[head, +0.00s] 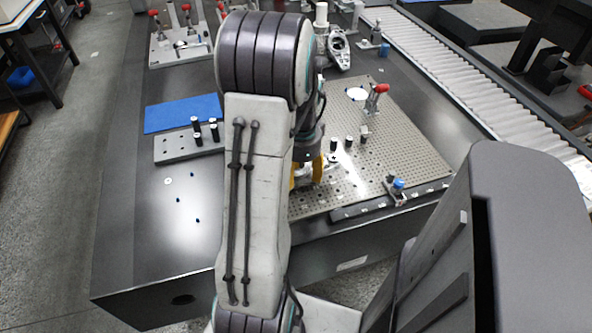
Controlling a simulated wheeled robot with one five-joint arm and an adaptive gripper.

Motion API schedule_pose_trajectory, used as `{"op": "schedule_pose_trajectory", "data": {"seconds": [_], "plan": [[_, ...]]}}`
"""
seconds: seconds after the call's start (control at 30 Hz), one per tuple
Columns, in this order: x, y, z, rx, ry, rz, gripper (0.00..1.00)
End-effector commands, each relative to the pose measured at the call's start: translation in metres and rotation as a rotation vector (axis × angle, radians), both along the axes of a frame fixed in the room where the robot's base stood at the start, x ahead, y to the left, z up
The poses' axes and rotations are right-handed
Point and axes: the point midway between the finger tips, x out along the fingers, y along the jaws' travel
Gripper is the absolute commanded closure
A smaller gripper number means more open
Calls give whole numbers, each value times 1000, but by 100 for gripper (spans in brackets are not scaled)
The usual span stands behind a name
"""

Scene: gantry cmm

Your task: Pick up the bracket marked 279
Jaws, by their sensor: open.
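My gripper (305,175) is over the left front part of the perforated fixture plate (395,150), partly hidden behind my own arm. Its two yellow fingers are apart, pointing down. A small pale metal piece (333,158) shows on the plate just right of the fingers, and pale metal also shows between them. I cannot tell whether this is the bracket or whether the fingers touch it. No marking 279 can be read anywhere in this view.
Short black posts (348,142) and a red-handled clamp (375,97) stand on the plate behind my gripper. A blue-topped fixture (397,187) is at its front right. A blue mat (183,113) and grey block with black pegs (175,147) lie left. A roller conveyor (440,70) runs along the right.

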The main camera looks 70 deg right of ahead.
Motion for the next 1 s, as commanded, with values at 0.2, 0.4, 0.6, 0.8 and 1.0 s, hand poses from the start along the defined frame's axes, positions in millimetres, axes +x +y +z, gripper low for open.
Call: {"op": "schedule_pose_trajectory", "data": {"seconds": [0.2, 0.4, 0.6, 0.8, 1.0], "plan": [[0, 0, 0, 0, 0, 0, 46], [0, 0, 0, 0, 0, 0, 61], [0, 0, 0, 0, 0, 0, 79], [0, 0, 0, 0, 0, 0, 96], [0, 0, 0, 0, 0, 0, 100]]}}
